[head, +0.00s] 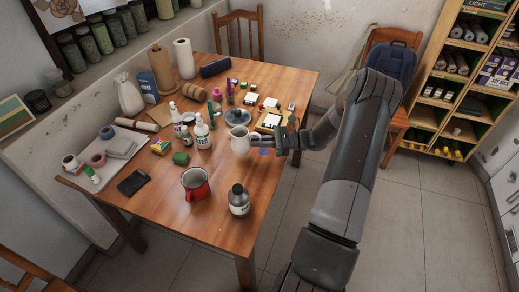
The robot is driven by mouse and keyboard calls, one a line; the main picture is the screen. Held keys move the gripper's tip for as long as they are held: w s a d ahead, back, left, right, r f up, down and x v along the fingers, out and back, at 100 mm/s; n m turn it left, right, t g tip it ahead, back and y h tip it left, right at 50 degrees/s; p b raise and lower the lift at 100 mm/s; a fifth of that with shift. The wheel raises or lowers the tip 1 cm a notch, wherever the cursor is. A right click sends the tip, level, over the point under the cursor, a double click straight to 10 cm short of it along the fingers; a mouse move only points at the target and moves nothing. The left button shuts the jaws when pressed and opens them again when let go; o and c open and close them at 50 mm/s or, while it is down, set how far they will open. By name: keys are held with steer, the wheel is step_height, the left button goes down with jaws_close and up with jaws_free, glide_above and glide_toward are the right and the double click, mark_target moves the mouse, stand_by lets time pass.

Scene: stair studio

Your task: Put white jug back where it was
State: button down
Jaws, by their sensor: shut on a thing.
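The white jug (239,141) is upright over the right part of the wooden table, near its right edge. My gripper (262,142) reaches in from the right and is shut on the jug's right side. The jug hides the far fingertip area. I cannot tell whether the jug's base touches the table or hangs just above it.
A white bottle (201,134) stands close left of the jug. A blue-grey plate (238,116) lies behind it. Bare wood (225,172) shows between the jug and these.

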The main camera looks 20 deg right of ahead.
steer(key=shift+f, duration=1.9)
steer(key=shift+f, duration=0.1)
steer(key=c, duration=1.5)
jaws_free()
